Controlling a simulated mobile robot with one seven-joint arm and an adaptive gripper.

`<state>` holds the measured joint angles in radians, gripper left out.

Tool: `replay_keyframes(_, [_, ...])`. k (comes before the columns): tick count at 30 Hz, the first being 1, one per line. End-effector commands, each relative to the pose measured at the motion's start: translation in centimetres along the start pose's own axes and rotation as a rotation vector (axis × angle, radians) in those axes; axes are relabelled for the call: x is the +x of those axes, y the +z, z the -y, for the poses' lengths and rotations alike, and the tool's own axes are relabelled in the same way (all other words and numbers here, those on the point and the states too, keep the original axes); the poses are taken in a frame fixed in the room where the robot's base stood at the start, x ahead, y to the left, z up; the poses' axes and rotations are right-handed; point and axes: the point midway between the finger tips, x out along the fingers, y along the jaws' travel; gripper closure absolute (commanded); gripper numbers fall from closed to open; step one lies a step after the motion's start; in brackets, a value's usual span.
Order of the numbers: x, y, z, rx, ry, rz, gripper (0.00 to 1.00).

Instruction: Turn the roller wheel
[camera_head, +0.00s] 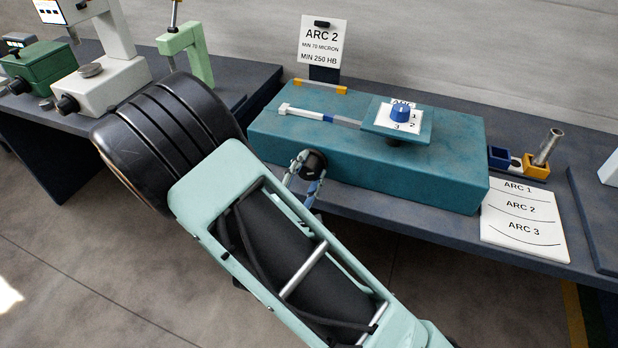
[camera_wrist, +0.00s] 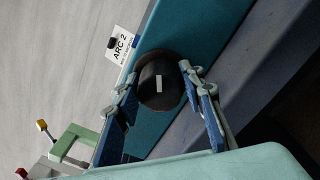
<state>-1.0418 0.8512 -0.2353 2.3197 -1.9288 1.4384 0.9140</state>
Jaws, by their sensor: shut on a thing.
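The roller wheel (camera_head: 316,161) is a round black knob on the front face of the teal bender body (camera_head: 440,178). In the wrist view the black wheel (camera_wrist: 158,92) shows its end face with a short white mark, upright in the picture. My gripper (camera_head: 304,170) reaches it from the front. In the wrist view my gripper's (camera_wrist: 159,76) two fingers stand on either side of the wheel, shut on it. The exact contact of the fingertips is partly hidden. On top of the bender is a blue dial (camera_head: 400,112) on a plate numbered 1 to 3.
A sign (camera_head: 322,45) reading ARC 2 stands behind the bender. To the right are small bins (camera_head: 536,168), one with a metal cylinder, and an arc template card (camera_head: 524,222). Green and white instruments (camera_head: 110,80) stand on the left bench. Floor in front is clear.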

Motion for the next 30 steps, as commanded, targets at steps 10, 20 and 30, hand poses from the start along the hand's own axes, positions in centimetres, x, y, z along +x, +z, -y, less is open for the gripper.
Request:
replay_keyframes(10, [0.01, -0.51, 0.66, 0.336, -0.001, 0.012, 0.88])
replay_keyframes(20, [-0.01, -0.55, 0.76, 0.622, -0.003, 0.021, 0.88])
replay_keyframes(30, [-0.03, -0.43, 0.55, 0.803, -0.005, 0.024, 0.88])
